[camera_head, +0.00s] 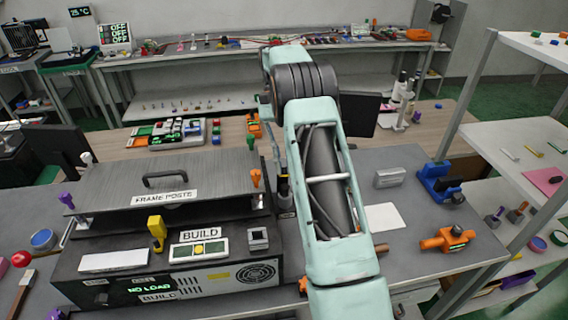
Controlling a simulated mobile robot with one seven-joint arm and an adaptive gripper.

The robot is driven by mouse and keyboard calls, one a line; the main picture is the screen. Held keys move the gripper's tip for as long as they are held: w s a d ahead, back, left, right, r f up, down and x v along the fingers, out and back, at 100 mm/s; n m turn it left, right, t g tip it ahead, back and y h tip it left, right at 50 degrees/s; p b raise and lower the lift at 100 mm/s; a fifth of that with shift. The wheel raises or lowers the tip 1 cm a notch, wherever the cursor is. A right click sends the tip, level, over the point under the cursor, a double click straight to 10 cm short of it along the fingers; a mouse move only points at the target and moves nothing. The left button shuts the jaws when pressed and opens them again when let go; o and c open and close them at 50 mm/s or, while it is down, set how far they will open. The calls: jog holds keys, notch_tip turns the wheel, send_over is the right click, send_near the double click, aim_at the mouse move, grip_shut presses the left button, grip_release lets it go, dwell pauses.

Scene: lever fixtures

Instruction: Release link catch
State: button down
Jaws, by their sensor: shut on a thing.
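My gripper (284,192) shows only as a narrow dark part at the left edge of my pale green arm, by the right end of the grey machine (215,275). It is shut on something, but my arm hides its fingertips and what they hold. No part can be clearly told as the link catch. The machine has a flat ribbed cover with a dark handle (166,179) and a "FRAME POSTS" label. An orange lever (256,178) stands at the cover's right, a purple one (66,199) at its left. A yellow lever (157,230) stands upright in front. The display reads "NO LOAD".
On the bench right of my arm are a white sheet (383,217), a grey block (389,178), a blue fixture (440,183) and an orange fixture (447,239). Shelves (515,150) with metal posts stand at the right. A red ball-ended lever (22,260) is at the far left.

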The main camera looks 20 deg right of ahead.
dwell(0.4)
jog(key=c, duration=2)
grip_release()
jog(key=shift+s, duration=0.1)
